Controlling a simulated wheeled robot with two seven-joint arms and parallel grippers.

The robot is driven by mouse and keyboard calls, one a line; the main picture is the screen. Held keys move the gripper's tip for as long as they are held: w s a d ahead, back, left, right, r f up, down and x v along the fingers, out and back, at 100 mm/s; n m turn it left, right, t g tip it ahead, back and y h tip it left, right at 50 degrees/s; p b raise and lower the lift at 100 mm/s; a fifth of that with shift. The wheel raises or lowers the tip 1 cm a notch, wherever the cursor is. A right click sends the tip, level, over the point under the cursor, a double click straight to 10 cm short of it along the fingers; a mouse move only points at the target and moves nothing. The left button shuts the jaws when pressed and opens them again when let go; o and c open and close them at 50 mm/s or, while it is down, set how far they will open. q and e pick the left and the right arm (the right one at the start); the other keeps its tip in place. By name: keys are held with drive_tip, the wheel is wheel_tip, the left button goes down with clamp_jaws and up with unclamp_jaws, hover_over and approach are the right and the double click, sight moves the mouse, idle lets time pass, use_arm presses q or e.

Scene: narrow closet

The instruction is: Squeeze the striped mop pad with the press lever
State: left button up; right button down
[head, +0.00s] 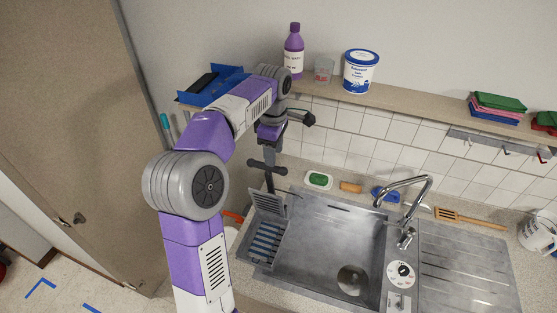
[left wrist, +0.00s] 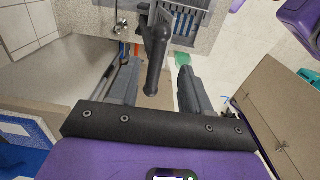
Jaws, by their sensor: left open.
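The press (head: 268,204) stands at the sink's left end, its slatted plate raised above a tray. The striped mop pad (head: 264,243), blue and grey, lies in that tray; its striped surface also shows at the top of the left wrist view (left wrist: 183,22). The press lever (head: 267,167) is dark, with a bar-like grip. My left gripper (head: 269,143) is just above the lever, pointing down. In the left wrist view its open fingers (left wrist: 160,70) lie on either side of the lever's dark handle (left wrist: 155,72), with gaps. My right gripper is out of view.
The steel sink (head: 335,222) with a tap (head: 408,190) lies right of the press. A shelf (head: 400,97) behind holds a purple bottle (head: 294,52), a white tub (head: 360,72) and a blue tray (head: 212,88) near my arm. A door (head: 75,120) stands at left.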

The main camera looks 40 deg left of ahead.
use_arm(q)
drive_tip(key=f, duration=0.5)
drive_tip(key=shift+w, duration=0.3)
drive_tip(key=shift+s+f, duration=0.2)
drive_tip(key=shift+w, duration=0.1)
clamp_jaws()
